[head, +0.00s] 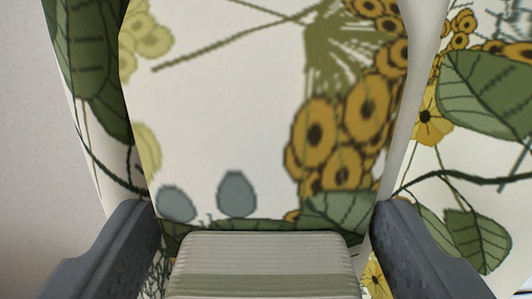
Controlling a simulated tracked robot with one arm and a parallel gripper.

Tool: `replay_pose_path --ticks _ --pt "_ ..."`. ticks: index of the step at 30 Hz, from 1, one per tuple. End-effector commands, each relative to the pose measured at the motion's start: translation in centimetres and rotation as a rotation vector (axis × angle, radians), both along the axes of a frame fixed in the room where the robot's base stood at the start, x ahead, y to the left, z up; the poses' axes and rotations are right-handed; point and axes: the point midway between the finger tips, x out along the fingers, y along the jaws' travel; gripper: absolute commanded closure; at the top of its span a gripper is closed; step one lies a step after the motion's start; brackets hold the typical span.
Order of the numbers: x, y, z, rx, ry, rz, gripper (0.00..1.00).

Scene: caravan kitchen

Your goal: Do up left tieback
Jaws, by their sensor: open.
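A floral curtain (230,110), off-white with yellow-brown flowers, green leaves and blue-grey buds, fills the middle of the head view. A broad fold or panel of this fabric stands in front of my gripper (265,213). The two dark grey fingers are wide apart, one near each lower side edge of the panel. Nothing is clearly pinched between them. A pale grey-green ribbed piece (265,265) lies low between the fingers; I cannot tell whether it is part of my gripper or the tieback. No tieback fastening can be made out.
A plain light grey surface (40,150) is at the left. More floral fabric (485,130) hangs at the right, beyond a pale vertical strip (422,70). Fabric is close in front of my gripper, with little free room visible.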

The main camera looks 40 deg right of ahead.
Motion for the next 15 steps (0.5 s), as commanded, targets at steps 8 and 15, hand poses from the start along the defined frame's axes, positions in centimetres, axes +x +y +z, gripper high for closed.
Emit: replay_pose_path --ticks 8,15 --pt "1.5 -1.1 0.1 0.0 -0.001 0.0 0.31" --pt "1.6 -1.2 0.1 0.001 -0.001 0.001 0.31"
